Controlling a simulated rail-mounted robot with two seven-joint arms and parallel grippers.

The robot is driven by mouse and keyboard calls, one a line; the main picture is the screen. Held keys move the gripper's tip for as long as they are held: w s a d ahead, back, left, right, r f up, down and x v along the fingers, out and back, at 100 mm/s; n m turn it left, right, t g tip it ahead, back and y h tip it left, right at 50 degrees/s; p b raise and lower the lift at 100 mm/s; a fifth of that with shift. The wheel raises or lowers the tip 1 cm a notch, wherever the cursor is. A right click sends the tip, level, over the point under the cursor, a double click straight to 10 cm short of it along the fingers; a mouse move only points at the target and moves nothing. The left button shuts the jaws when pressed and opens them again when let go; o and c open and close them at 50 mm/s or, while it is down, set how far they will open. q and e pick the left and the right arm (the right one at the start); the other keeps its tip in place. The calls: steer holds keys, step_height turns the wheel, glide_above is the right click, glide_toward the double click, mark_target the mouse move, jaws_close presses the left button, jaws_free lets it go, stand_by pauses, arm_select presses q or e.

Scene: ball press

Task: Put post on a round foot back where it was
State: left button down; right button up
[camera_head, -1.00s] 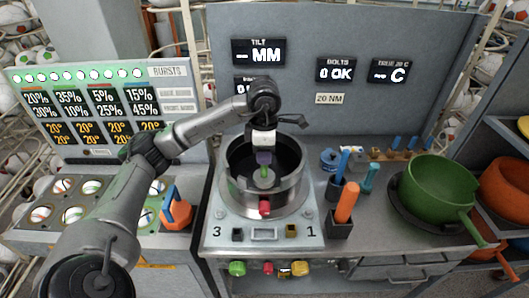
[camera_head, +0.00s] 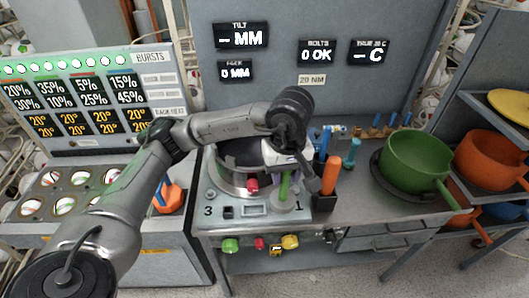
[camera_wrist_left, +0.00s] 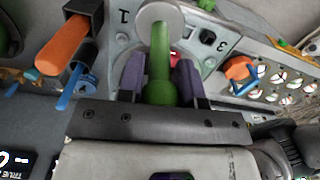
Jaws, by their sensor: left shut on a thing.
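My left gripper (camera_head: 283,180) is shut on the green post (camera_head: 285,187), near its upper end. Its two purple fingers (camera_wrist_left: 160,78) stand on either side of the post in the left wrist view. The post's round grey foot (camera_head: 284,205) is at its lower end, over the front right of the press panel beside the number 1. I cannot tell whether the foot touches the panel. The round press (camera_head: 236,182) is partly hidden behind my left arm and gripper. My right gripper is not in view.
An orange handle (camera_head: 330,174) stands in a dark block just right of the gripper, with blue and teal tools behind it. A green pan (camera_head: 413,165) sits further right. A tray with balls (camera_head: 65,195) and an orange tool (camera_head: 168,196) are at left.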

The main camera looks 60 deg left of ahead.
arm_select(q)
steer(key=d+r+m, duration=0.1)
steer(key=d+m, duration=1.2)
steer(key=shift+d+r+m, duration=0.15)
steer(key=shift+d+m, duration=0.05)
steer(key=shift+m, duration=0.2)
steer(key=shift+s, duration=0.1)
steer(key=shift+w+a, duration=0.1)
steer(key=shift+w, duration=0.1)
